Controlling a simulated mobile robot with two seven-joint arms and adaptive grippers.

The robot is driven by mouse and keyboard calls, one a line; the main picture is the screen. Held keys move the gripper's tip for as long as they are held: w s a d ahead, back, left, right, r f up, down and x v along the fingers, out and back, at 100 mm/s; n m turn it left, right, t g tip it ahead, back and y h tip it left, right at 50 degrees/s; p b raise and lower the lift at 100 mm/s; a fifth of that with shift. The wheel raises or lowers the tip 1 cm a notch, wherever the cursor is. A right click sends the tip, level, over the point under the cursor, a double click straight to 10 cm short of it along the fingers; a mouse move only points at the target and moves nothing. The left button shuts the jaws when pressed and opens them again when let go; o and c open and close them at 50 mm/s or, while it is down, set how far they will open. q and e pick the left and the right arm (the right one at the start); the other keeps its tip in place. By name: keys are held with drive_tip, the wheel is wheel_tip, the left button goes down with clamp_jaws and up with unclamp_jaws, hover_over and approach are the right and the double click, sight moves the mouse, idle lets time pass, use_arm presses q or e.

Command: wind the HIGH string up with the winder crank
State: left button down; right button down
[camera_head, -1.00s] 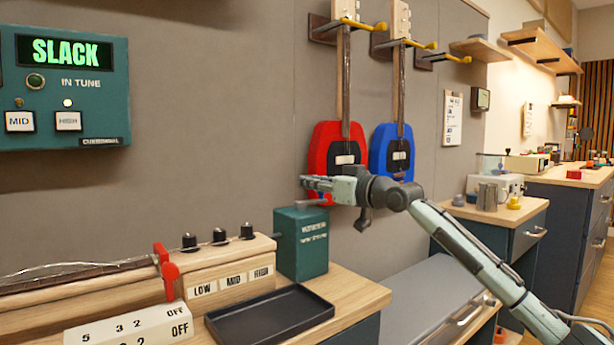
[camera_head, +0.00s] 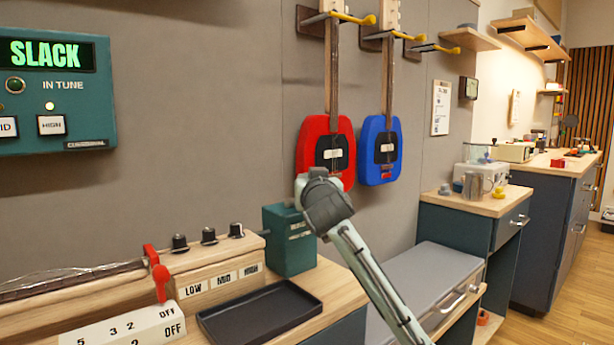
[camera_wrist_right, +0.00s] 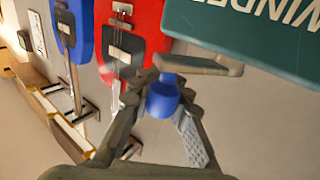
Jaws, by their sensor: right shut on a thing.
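The teal winder box (camera_head: 290,240) stands on the bench right of the headstock block, and it fills the upper right of the right wrist view (camera_wrist_right: 250,30). Its grey crank arm (camera_wrist_right: 200,64) carries a blue knob (camera_wrist_right: 162,98). My right gripper (camera_wrist_right: 160,92) is shut on this knob, one finger on each side. In the head view my own wrist hides the fingers and crank. The HIGH peg (camera_head: 237,231) is the black knob nearest the winder, above the HIGH label (camera_head: 250,269). The tuner display (camera_head: 45,54) reads SLACK, and the lamp (camera_head: 49,106) above its HIGH button glows. My left gripper is not in view.
A black tray (camera_head: 262,312) lies in front of the winder. A red guitar (camera_head: 311,145) and a blue guitar (camera_head: 370,150) hang on the wall behind my right arm. A grey-topped low cabinet (camera_head: 425,280) stands to the right.

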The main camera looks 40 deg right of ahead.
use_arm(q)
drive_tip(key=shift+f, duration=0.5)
use_arm(e)
drive_tip(key=shift+s+f+m+g+h, duration=0.1)
drive_tip(key=shift+s+m+g+h, duration=0.2)
drive_tip(key=shift+m+g+h, duration=0.6)
drive_tip(key=c, duration=1.4)
unclamp_jaws()
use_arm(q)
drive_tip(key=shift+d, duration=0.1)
use_arm(e)
drive_tip(key=v, duration=1.2)
drive_tip(key=shift+a+f, duration=0.1)
drive_tip(key=shift+f, duration=0.1)
drive_tip(key=shift+f, duration=0.1)
